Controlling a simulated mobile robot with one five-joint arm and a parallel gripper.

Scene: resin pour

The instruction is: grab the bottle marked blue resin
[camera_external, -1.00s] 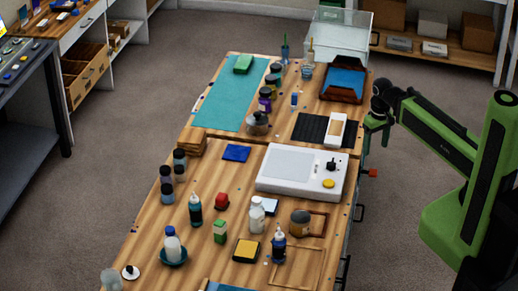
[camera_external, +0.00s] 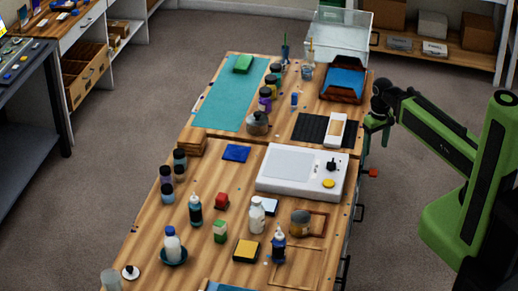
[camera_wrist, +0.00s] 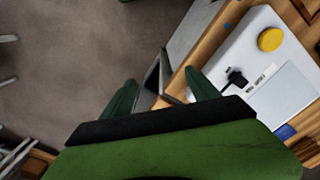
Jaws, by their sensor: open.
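Several bottles stand upright on the near part of the wooden bench, and their labels are too small to read. One is a dark blue bottle (camera_external: 279,245) at the front right. Others are a dark teal bottle (camera_external: 195,210), a white bottle (camera_external: 257,216), and a pale bottle with a blue cap (camera_external: 172,245) in a teal dish. I cannot tell which is marked blue resin. My gripper (camera_external: 375,128) is beyond the bench's right edge, well apart from the bottles. In the wrist view my gripper (camera_wrist: 160,94) is open and empty; no bottle shows there.
A white device (camera_external: 300,172) with a yellow button lies on the bench between my gripper and the bottles. It also shows in the wrist view (camera_wrist: 262,85). Small blocks, jars (camera_external: 180,160) and a brown-framed tray (camera_external: 343,82) crowd the bench. Open floor lies to the left.

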